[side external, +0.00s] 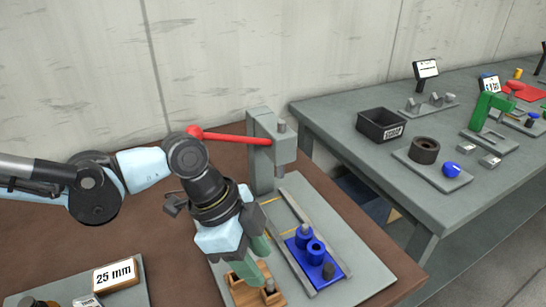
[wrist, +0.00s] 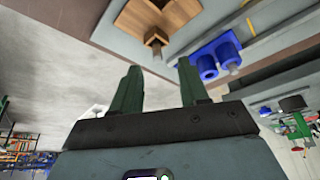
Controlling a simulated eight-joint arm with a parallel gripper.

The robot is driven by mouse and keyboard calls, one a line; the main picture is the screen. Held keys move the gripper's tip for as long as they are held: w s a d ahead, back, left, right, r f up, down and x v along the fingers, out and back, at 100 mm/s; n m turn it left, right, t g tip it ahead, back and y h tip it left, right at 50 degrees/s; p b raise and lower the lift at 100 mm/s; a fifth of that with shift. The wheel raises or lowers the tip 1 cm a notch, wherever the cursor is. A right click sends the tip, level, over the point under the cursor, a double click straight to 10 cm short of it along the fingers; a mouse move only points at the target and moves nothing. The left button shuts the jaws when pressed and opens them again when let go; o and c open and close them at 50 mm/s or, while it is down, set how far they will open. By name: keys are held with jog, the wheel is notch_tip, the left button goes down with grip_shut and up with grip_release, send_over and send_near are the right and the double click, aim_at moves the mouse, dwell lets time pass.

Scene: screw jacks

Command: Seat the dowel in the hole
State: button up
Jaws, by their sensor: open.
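My gripper (side external: 260,258) is open, its green fingers pointing down over a wooden block (side external: 242,290). In the wrist view the fingers (wrist: 158,66) stand apart with nothing between them. A blue fixture (side external: 301,258) lies to the right of my gripper, with two blue cylinders; the nearer one (side external: 316,249) shows a dark opening on top. I cannot tell which piece is the dowel. My gripper hides part of the wooden block.
The fixture sits between rails on a grey plate (side external: 345,292). A grey press (side external: 266,150) with a red lever (side external: 225,138) stands behind. A "25 mm" sign (side external: 115,275) is at lower left. A separate bench at right holds a black bin (side external: 380,125) and other parts.

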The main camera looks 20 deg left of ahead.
aim_at(270, 289)
jog(key=shift+x, duration=2.6)
jog(key=shift+s, duration=0.25)
grip_shut()
